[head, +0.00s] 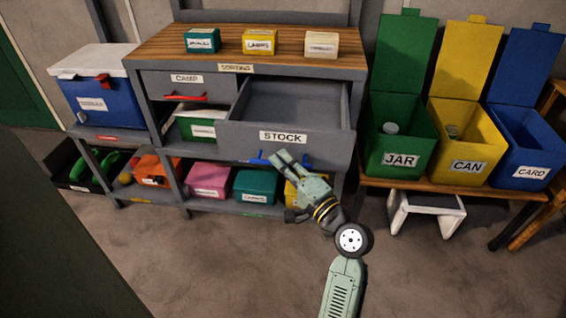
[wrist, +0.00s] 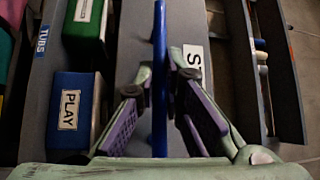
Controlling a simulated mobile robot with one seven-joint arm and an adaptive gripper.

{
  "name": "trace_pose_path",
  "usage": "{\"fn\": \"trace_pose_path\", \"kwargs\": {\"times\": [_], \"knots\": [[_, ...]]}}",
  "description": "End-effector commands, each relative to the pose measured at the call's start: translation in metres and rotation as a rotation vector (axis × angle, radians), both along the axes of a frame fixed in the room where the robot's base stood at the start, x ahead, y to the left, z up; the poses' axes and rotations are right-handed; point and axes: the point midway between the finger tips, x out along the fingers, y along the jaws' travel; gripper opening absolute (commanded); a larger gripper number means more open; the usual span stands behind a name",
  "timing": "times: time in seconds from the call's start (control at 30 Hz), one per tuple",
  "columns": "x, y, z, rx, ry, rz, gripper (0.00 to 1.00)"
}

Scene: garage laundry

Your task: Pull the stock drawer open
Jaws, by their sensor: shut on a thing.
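The grey stock drawer (head: 338,141) with its white STOCK label stands pulled out of the workbench, its inside showing from above. In the wrist view the drawer front (wrist: 190,25) shows part of that label. Its blue bar handle (head: 259,159) runs along the lower front; in the wrist view the handle (wrist: 159,60) passes between the fingers. My gripper (head: 283,158) is at the handle's middle, shut on it. The fingers hide part of the handle in the head view.
The camp drawer (head: 187,86) with a red handle is shut at left. Bins (head: 255,185) fill the shelf below. Green, yellow and blue lidded bins (head: 398,140) stand at right, above a white step stool (head: 425,213). The floor (head: 230,265) in front is clear.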

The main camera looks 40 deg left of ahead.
Motion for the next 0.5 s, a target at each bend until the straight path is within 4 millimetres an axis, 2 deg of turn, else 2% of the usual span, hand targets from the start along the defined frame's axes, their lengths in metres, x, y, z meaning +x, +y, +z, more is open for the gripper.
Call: {"fn": "trace_pose_path", "kwargs": {"times": [0.1,0.13,0.4,0.5], "knots": [[0.0009,-0.0005,-0.0008,-0.002,-0.001,-0.003,0.0],[0.001,-0.0005,-0.0008,-0.002,-0.001,-0.003,0.1],[0.0006,-0.0002,-0.0004,-0.001,-0.001,-0.001,0.28],[0.0005,-0.0001,-0.0003,-0.001,-0.001,-0.001,0.3]]}}
